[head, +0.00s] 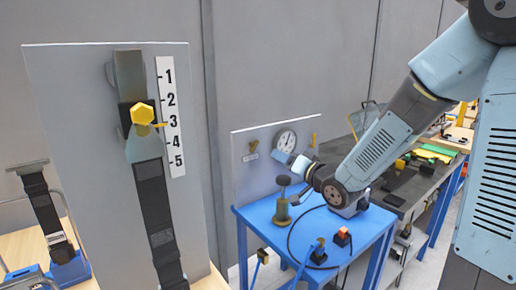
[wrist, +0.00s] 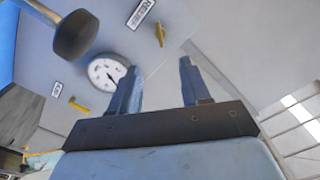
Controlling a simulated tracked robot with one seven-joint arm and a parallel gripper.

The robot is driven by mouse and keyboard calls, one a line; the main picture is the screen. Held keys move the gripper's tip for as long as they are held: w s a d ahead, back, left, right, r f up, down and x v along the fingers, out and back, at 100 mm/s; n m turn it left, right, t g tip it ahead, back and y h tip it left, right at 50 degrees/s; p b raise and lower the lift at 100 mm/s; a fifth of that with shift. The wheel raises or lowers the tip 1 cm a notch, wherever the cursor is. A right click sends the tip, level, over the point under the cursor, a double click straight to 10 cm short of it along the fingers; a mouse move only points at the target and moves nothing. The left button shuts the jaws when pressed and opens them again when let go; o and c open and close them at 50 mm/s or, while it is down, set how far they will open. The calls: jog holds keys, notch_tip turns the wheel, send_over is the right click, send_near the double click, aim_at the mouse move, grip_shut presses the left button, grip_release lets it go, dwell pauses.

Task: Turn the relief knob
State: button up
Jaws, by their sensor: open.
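The relief knob (head: 253,146) is a small yellow handle on the upright grey panel, left of the gauge, with a white label below it. In the wrist view the relief knob (wrist: 160,35) shows near the top, beside a label that seems to read RELIEF. My gripper (head: 290,163) is in front of the panel, to the right of this knob and apart from it. In the wrist view my gripper (wrist: 158,66) has its two fingers spread, with nothing between them.
A round gauge (head: 286,140) and a second yellow knob (head: 313,139) are on the same panel. A dark-topped post (head: 283,185) stands on the blue table (head: 345,228), close to my gripper. A board with a yellow knob and numbered scale (head: 171,118) stands at left.

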aim_at(256, 147)
jog(key=x, duration=1.3)
jog(key=shift+w+a, duration=0.15)
grip_shut()
